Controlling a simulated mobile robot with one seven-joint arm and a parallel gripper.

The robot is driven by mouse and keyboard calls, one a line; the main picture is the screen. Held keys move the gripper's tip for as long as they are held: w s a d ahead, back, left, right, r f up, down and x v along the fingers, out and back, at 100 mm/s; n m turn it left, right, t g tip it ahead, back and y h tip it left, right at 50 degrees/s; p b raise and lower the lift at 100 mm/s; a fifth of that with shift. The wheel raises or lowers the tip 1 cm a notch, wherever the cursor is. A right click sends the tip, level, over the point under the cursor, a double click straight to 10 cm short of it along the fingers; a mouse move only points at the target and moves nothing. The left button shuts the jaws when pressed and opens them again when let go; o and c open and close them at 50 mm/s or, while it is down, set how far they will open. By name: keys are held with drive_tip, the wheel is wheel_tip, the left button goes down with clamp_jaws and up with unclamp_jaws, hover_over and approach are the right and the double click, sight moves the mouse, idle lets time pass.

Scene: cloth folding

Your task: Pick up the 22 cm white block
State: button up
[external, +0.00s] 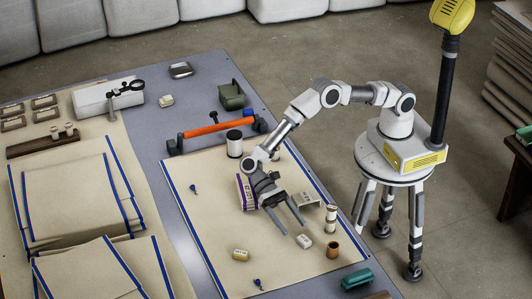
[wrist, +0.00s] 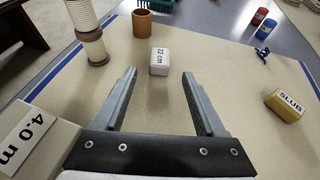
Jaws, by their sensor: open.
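The white block marked "22 cm" (wrist: 159,62) lies on the beige cloth, just beyond my fingertips and between their lines in the wrist view. In the external view the small white block (external: 304,241) lies just below and right of my fingertips. My gripper (wrist: 160,72) is open and empty, with its two grey fingers apart and pointing toward the block. It also shows in the external view (external: 293,230), low over the cloth. The block is not between the fingers, and I cannot tell the exact height gap.
A yellow block marked "SLUB" (wrist: 284,106) lies right of my gripper. A brown cup (wrist: 142,23) stands behind the white block, with a thread spool (wrist: 91,40) to its left. A box marked "4.0 m" (wrist: 32,138) is close at the left. Bare cloth surrounds the white block.

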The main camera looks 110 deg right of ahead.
sight(304, 240)
drive_tip(key=x, duration=0.2)
drive_tip(key=b+x, duration=0.2)
drive_tip(key=x, duration=0.1)
drive_tip(key=shift+s+a+r, duration=0.15)
drive_tip(key=shift+a+r, duration=0.1)
drive_tip(key=shift+a, duration=0.2)
clamp_jaws()
